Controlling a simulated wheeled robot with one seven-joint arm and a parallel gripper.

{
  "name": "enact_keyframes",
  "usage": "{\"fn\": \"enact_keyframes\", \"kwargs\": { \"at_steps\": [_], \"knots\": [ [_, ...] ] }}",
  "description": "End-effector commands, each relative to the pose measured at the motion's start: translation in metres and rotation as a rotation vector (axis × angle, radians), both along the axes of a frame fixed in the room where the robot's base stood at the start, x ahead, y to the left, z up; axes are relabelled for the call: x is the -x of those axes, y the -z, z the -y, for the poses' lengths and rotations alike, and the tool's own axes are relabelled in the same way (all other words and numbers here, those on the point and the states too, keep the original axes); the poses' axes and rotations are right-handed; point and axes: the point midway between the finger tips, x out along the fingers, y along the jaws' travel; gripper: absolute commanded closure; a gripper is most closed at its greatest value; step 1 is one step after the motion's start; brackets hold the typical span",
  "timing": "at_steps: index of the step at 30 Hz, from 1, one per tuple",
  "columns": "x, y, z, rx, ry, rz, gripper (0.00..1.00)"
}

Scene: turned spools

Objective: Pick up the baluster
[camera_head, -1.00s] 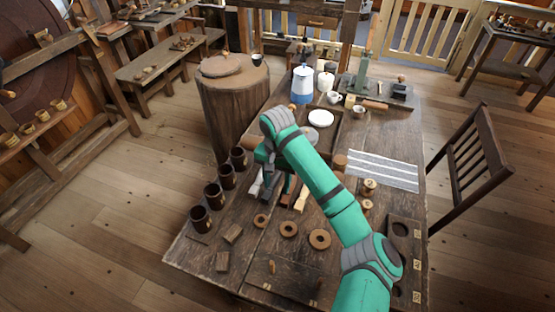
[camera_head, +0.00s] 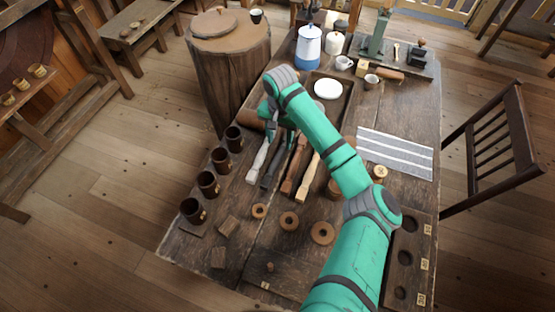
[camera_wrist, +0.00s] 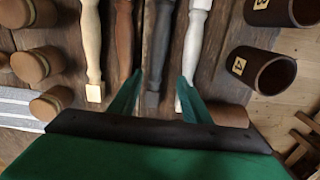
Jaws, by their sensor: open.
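Four turned balusters lie side by side on the table: a whitish one (camera_head: 258,160), a dark grey one (camera_head: 272,166), a reddish-brown one (camera_head: 294,170) and a pale wood one (camera_head: 308,176). The wrist view also shows the whitish one (camera_wrist: 194,45), the dark grey one (camera_wrist: 160,45), the brown one (camera_wrist: 125,40) and the pale one (camera_wrist: 92,45). My gripper (camera_wrist: 160,77) is open, its fingers on either side of the dark grey baluster's line, with the whitish one close by the right finger. Whether it touches any is unclear.
Dark numbered cups (camera_head: 209,183) line the table's left edge. A brown cylinder (camera_wrist: 228,115) lies close to the right finger. A white plate (camera_head: 328,89) and blue-white pot (camera_head: 308,46) stand behind. A striped cloth (camera_head: 395,153) lies right.

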Motion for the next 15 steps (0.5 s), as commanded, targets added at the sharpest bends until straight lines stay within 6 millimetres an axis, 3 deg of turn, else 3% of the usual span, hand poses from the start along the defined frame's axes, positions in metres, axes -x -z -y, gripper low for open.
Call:
{"fn": "enact_keyframes", "kwargs": {
  "at_steps": [5, 15],
  "knots": [
    [0.001, 0.01, 0.001, 0.0, 0.0, 0.0, 0.56],
    [0.006, 0.052, 0.008, 0.0, 0.003, -0.002, 0.56]
  ]
}}
